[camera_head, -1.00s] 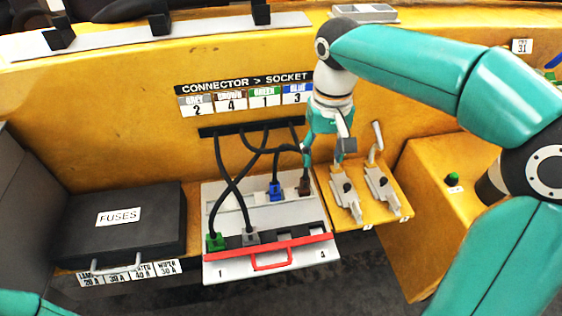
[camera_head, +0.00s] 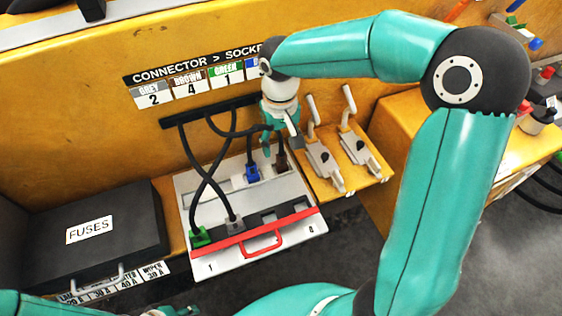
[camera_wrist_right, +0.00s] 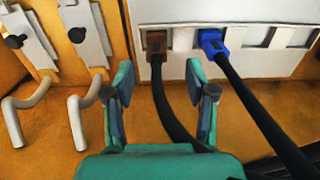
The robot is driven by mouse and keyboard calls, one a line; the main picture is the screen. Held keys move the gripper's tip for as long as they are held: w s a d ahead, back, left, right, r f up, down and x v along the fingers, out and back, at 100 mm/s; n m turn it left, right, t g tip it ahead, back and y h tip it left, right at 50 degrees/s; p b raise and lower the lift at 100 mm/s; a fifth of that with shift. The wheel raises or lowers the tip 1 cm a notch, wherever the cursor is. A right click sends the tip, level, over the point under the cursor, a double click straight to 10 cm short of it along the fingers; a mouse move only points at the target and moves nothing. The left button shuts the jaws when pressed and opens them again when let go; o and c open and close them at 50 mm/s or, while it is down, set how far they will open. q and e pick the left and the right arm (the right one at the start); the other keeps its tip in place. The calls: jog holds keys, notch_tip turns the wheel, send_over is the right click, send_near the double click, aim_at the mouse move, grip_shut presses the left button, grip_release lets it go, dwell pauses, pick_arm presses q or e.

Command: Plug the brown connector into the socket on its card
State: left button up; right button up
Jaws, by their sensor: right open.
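The brown connector (camera_head: 281,159) sits in the back row of the white panel (camera_head: 262,256), at its right end. It also shows in the right wrist view (camera_wrist_right: 156,43), its black cable running toward me. My right gripper (camera_wrist_right: 159,80) is open, its fingertips on either side of that cable, just short of the connector. The card (camera_head: 193,83) pairs brown with 4. The label 4 (camera_head: 311,229) is at the right of the panel's front edge; the dark socket strip (camera_head: 283,214) lies behind the red bar. My left gripper (camera_head: 176,311) is barely visible at the bottom edge.
The blue connector (camera_head: 252,172) stands in the back row beside the brown one. The green (camera_head: 199,236) and grey (camera_head: 235,222) connectors are at the front strip's left part. Two levers (camera_head: 322,160) stand right of the panel; a dark fuse box (camera_head: 85,235) is at left.

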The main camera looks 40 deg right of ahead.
aim_at(282, 156)
jog(key=shift+s+d+f+p, duration=0.1)
jog(key=shift+f+p, duration=0.2)
jog(key=shift+f, duration=1.15)
jog(key=shift+d+f+p, duration=0.1)
jog(key=shift+f+p, duration=0.15)
jog(key=shift+f, duration=1.2)
grip_shut()
